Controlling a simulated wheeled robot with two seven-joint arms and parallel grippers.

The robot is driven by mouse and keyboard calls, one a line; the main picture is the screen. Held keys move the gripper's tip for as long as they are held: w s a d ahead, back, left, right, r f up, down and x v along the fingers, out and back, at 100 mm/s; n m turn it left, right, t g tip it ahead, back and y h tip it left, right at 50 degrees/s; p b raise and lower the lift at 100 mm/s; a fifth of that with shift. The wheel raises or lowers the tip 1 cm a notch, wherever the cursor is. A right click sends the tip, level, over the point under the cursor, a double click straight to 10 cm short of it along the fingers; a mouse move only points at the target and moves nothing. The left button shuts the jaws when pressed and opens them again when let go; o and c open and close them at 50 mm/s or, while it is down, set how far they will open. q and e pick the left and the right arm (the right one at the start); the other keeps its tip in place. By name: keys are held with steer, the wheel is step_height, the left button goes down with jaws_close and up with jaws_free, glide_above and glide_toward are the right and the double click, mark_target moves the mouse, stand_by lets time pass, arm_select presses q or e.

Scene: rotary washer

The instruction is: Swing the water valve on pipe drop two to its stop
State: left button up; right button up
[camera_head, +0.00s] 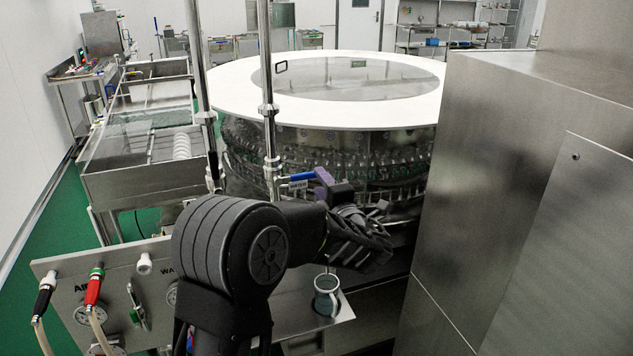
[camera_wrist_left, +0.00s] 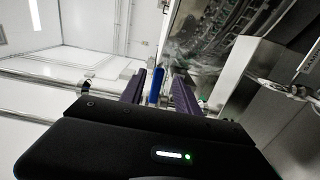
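The water valve has a blue lever (camera_head: 301,176) that sticks out to the right from the second vertical pipe (camera_head: 268,110) in the head view. A small pale tag (camera_head: 297,184) shows just below the lever. My left gripper (camera_head: 322,178), with purple fingers, is at the lever's outer end. In the left wrist view, the blue lever (camera_wrist_left: 157,86) stands between the two purple fingers of the left gripper (camera_wrist_left: 158,92), with gaps on both sides. The left gripper is open. Its fingers are partly hidden by its body in the head view. My right gripper is not in view.
Another vertical pipe (camera_head: 200,80) stands to the left. The round washer (camera_head: 225,90) with a white rim is behind the valve. A tall steel cabinet (camera_head: 500,170) stands close on the right. A cup (camera_head: 327,293) and a hose panel (camera_head: 60,285) are below.

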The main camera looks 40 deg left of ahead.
arm_select(q)
steer(key=v, duration=0.3)
stand_by(0.6)
